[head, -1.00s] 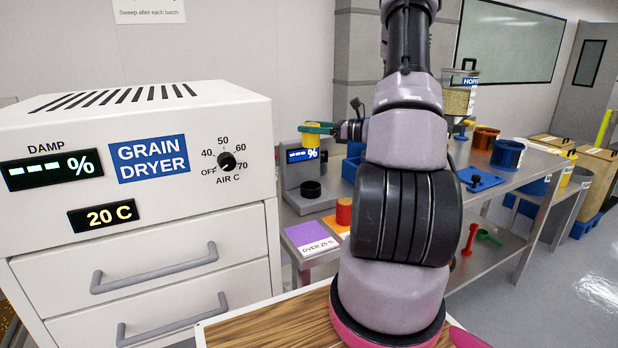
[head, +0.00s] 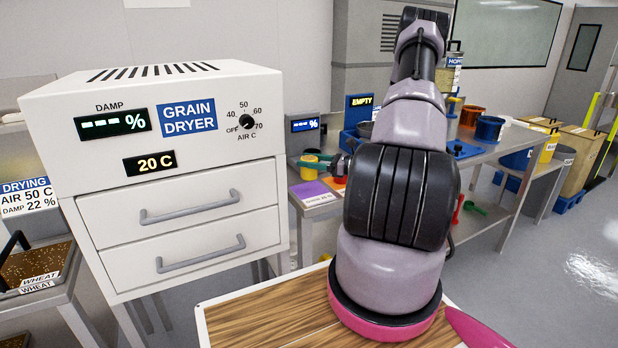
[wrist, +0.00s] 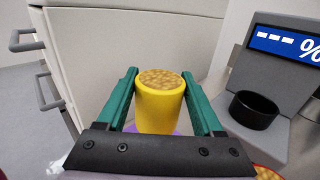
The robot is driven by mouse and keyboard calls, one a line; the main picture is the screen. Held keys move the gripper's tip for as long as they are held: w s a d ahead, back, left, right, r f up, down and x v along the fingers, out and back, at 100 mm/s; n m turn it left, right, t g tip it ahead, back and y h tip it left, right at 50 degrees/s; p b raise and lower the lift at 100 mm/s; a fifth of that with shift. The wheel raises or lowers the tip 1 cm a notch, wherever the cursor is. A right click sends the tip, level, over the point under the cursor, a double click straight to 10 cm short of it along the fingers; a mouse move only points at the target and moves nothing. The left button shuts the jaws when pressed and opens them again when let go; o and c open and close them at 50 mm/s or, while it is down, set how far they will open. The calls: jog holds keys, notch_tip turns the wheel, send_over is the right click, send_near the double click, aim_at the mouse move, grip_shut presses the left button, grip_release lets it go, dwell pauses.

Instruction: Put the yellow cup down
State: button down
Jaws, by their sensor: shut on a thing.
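The yellow cup (wrist: 160,108) is full of grain and upright between the two green fingers of my gripper (wrist: 159,76) in the wrist view. My gripper is shut on it. In the head view the cup (head: 309,170) is small, just above or at the purple mat (head: 308,190) at the end of the steel bench. A little purple shows under the cup in the wrist view. Whether the cup's base touches the mat cannot be told.
The moisture meter (wrist: 272,75), with its black round cup (wrist: 254,110), stands close on the right in the wrist view. The grain dryer (head: 165,150) stands on the left. Blue and copper containers (head: 488,128) stand farther along the bench.

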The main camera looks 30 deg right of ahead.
aim_at(310, 172)
jog(key=shift+f, duration=2.25)
jog(key=shift+f, duration=0.15)
jog(key=shift+c, duration=0.2)
grip_release()
jog(key=shift+s+d, duration=0.1)
jog(key=shift+d, duration=0.1)
jog(key=v, duration=1.1)
jog(key=shift+s+d, duration=0.15)
jog(key=shift+s, duration=0.1)
